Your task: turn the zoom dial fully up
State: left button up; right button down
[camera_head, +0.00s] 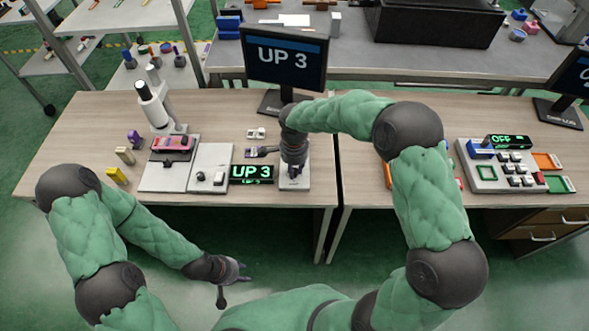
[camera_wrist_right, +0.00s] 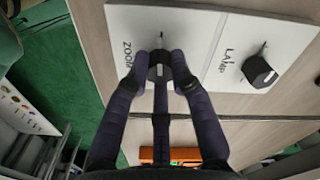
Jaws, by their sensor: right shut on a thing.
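The zoom dial (camera_wrist_right: 158,70) is a dark knob with a pointer on a white panel lettered ZOOM in the right wrist view. My right gripper (camera_wrist_right: 159,66) is shut on it, with fingers on both sides. In the head view my right gripper (camera_head: 293,170) comes down over the dial and mostly hides it. My left gripper (camera_head: 232,278) hangs empty in front of the table, fingers spread.
A black lamp dial (camera_wrist_right: 258,72) sits on the neighbouring white panel. A microscope (camera_head: 155,108) stands at the left with a pink object (camera_head: 172,143) on its base. Small coloured blocks stand left of it. Another keypad fixture (camera_head: 500,165) is on the right table.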

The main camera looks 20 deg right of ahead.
jog(key=shift+s+a+f+m, duration=0.15)
jog(key=shift+m, duration=0.55)
jog(key=c, duration=1.1)
grip_release()
jog(key=shift+r, duration=0.2)
jog(key=shift+r, duration=0.25)
notch_tip(320, 180, up, 11)
jog(key=shift+r, duration=0.15)
